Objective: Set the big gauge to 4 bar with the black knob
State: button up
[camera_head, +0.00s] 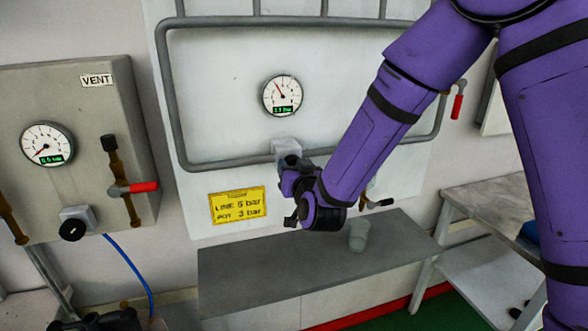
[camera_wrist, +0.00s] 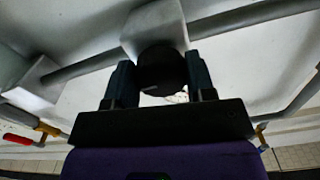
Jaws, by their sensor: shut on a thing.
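The big round gauge (camera_head: 282,96) is on the white panel in the head view. Its needle points up and slightly left, and its small green display is too blurred to read surely. The black knob (camera_wrist: 162,70) is on a light grey block (camera_wrist: 155,25) on the pipe in the wrist view. A short light mark shows on the knob. My gripper (camera_wrist: 160,85) has one finger on each side of the knob and is shut on it. In the head view my gripper (camera_head: 290,170) hides the knob, just below the gauge.
A vent box (camera_head: 75,130) at left carries another gauge (camera_head: 47,144), a red-handled valve (camera_head: 135,188) and a second black knob (camera_head: 73,229). A yellow sign (camera_head: 238,205) is left of my gripper. A grey shelf (camera_head: 250,275) with a clear cup (camera_head: 359,235) is below.

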jog(key=shift+m, duration=1.2)
jog(key=o, duration=0.9)
jog(key=shift+o, duration=0.2)
jog(key=v, duration=1)
jog(key=shift+s, duration=0.4)
jog(key=shift+d+r, duration=0.1)
